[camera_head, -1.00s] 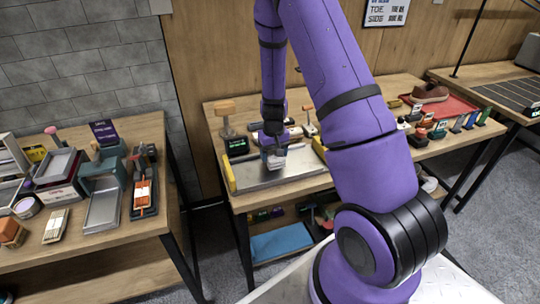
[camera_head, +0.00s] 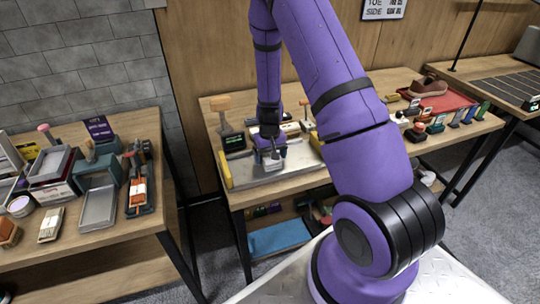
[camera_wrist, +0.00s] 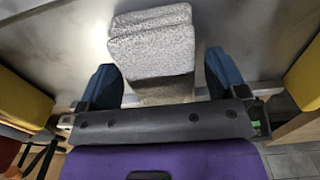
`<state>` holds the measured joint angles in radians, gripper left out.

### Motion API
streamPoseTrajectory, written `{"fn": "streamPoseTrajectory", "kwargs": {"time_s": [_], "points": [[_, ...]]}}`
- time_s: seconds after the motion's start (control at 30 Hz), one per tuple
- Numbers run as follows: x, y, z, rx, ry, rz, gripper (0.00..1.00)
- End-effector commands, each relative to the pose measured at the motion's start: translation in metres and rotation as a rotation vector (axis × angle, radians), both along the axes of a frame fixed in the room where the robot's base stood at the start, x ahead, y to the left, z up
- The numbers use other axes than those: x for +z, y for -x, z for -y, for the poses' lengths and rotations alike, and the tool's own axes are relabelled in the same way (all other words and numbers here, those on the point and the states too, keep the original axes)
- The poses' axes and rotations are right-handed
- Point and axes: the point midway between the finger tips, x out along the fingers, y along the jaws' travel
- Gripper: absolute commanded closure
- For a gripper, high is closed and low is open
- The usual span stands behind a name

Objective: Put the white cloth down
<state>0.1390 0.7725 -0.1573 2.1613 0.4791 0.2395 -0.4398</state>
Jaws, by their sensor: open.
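The white cloth (camera_wrist: 152,45) shows in the wrist view as a folded, speckled whitish-grey pad on the metal tray (camera_wrist: 255,25). My gripper (camera_wrist: 163,80) is open, with one blue finger on each side of the cloth's near end. Narrow gaps show between the fingers and the cloth. In the head view my gripper (camera_head: 271,160) is low over the tray (camera_head: 298,162) on the middle table, and it mostly hides the cloth there.
Yellow blocks (camera_head: 225,170) edge the tray's ends. A wooden-topped brush-like tool (camera_head: 221,104) and a small dark display (camera_head: 234,142) stand behind its left side. Shoe-care items and a red mat with a brown shoe (camera_head: 427,87) are to the right. Another cluttered table (camera_head: 75,243) is at left.

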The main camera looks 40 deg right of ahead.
Motion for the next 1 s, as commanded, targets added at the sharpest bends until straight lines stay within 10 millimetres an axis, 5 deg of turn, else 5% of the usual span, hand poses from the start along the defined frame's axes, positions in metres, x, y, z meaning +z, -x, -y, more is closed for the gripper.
{"fn": "streamPoseTrajectory", "kwargs": {"time_s": [0.17, 0.6, 1.0], "points": [[0.008, -0.001, 0.000, 0.001, 0.001, 0.003, 0.09], [0.082, 0.003, 0.003, 0.002, 0.001, 0.002, 0.09], [0.124, 0.004, -0.004, 0.007, -0.010, 0.020, 0.09]]}}
